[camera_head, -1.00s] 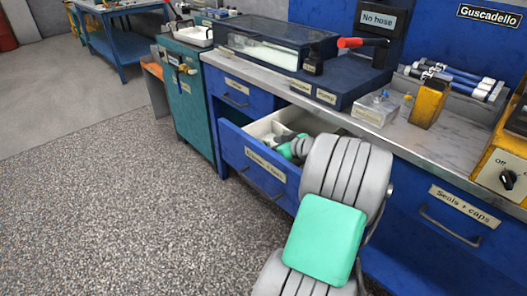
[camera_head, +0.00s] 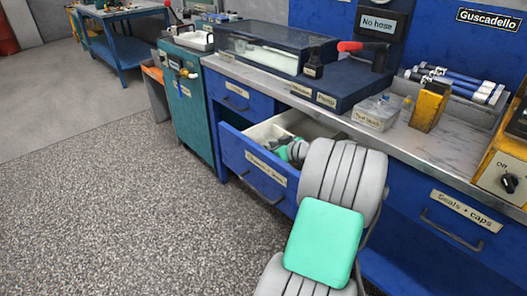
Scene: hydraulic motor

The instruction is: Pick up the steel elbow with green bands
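An open blue drawer (camera_head: 250,160) with a pale inside juts out below the bench top. My grey arm with its green panel reaches up from the bottom of the picture and over this drawer. A small grey and green shape at the drawer's opening looks like the far end of my arm. My gripper (camera_head: 284,142) seems to be down in the drawer there, with its fingers too small and covered to make out. I cannot make out a steel elbow with green bands; the drawer's contents are mostly hidden by the arm and the bench edge.
The bench top (camera_head: 440,140) holds a glass-lidded case (camera_head: 270,42), a red-handled device (camera_head: 355,60), a clear labelled box (camera_head: 376,112), a yellow block (camera_head: 430,105) and a rack of blue-and-white tubes (camera_head: 455,82). A closed drawer (camera_head: 455,222) reads "Seals + caps". Floor at left is clear.

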